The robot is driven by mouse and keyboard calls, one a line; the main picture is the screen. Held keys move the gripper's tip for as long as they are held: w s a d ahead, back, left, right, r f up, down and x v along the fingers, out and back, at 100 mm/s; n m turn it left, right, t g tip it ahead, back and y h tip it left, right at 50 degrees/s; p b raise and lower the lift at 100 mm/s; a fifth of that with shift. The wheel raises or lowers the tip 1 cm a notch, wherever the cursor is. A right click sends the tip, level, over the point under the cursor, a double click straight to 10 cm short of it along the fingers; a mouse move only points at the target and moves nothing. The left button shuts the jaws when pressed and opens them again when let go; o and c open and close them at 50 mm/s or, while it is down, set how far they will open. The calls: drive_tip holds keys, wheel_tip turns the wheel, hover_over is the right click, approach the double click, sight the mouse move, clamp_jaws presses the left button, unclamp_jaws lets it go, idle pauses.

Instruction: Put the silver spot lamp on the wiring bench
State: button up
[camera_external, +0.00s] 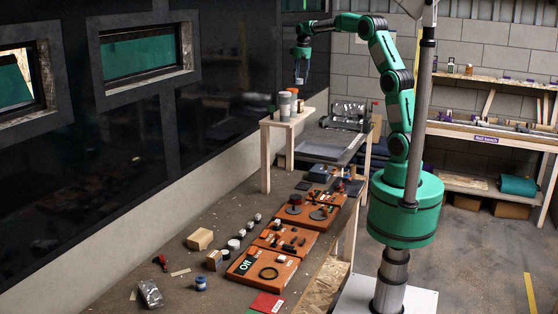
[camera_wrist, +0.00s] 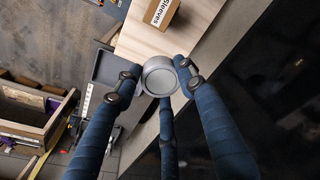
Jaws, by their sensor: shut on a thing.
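In the wrist view, the round silver lamp (camera_wrist: 160,77) sits between the blue fingers of my gripper (camera_wrist: 158,82), which are shut on it. Its round face points toward the camera. No legible label shows me which surface is the wiring bench.
Grey cylinders (camera_external: 285,105) stand on the pale stand. A box marked "Sleeves" (camera_wrist: 162,13) rests on pale wood in the wrist view. Orange boards with parts (camera_external: 263,271) line the long surface in front. A dark wall with windows (camera_external: 145,55) is close on the left.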

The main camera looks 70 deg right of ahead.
drive_tip(key=w+a+n+b, duration=0.3)
drive_tip(key=w+a, duration=0.6)
drive_tip(key=a, duration=0.3)
drive_tip(key=n+y+b, duration=0.1)
drive_tip(key=n+b, duration=0.8)
drive_tip(key=b, duration=0.2)
hover_over(221, 218)
wheel_tip(221, 218, down, 48)
drive_tip(key=shift+g, duration=0.3)
drive_tip(key=shift+d+f, duration=0.1)
drive_tip(key=shift+f+b, duration=0.65)
drive_tip(key=shift+f, duration=2.3)
drive_tip(key=shift+f, duration=0.1)
